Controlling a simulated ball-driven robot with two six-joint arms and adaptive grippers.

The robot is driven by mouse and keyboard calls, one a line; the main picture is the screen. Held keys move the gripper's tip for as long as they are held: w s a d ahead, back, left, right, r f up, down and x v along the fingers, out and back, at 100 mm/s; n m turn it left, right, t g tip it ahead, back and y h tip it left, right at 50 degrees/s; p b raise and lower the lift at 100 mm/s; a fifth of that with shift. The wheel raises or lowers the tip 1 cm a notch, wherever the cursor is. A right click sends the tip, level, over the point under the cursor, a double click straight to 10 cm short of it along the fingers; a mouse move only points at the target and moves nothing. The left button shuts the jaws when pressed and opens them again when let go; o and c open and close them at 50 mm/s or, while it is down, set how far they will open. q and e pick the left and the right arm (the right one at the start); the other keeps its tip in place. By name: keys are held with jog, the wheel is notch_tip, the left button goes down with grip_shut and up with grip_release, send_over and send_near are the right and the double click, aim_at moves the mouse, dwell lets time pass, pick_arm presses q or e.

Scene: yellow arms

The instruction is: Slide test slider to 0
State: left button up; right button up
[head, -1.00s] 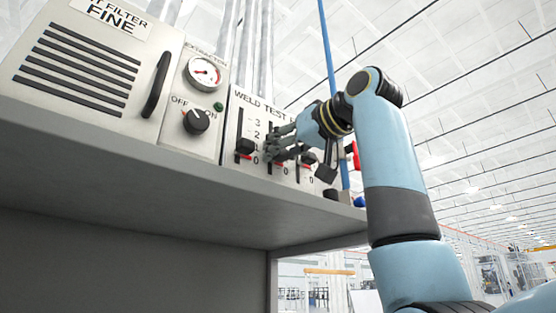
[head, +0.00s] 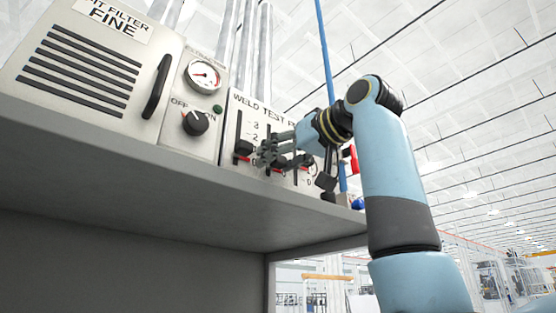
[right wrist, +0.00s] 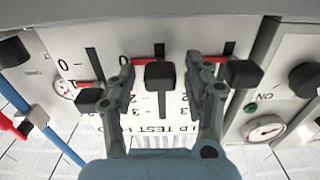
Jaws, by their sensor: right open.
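The weld test panel (head: 246,108) carries upright slots with black slider knobs and scales marked 0 to 3. My right gripper (head: 268,158) is at the panel front, fingers open. In the right wrist view, where the panel appears upside down, the middle slider knob (right wrist: 160,75) lies between the fingertips (right wrist: 160,63), with gaps on both sides. This knob is close to the 0 end of its slot. One knob (right wrist: 88,100) lies left of the fingers, another (right wrist: 240,73) right of them. The left slider knob (head: 243,147) also shows in the head view. My left gripper is out of view.
A filter box with a dark handle (head: 156,86), a gauge (head: 204,76) and an OFF/ON knob (head: 196,122) stands left of the panel. A grey shelf (head: 130,165) runs below. A blue pole (head: 327,50) and red part (head: 351,158) are to the right.

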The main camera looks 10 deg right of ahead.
jog(key=v, duration=1.1)
jog(key=shift+s+d, duration=0.2)
jog(key=shift+s, duration=0.1)
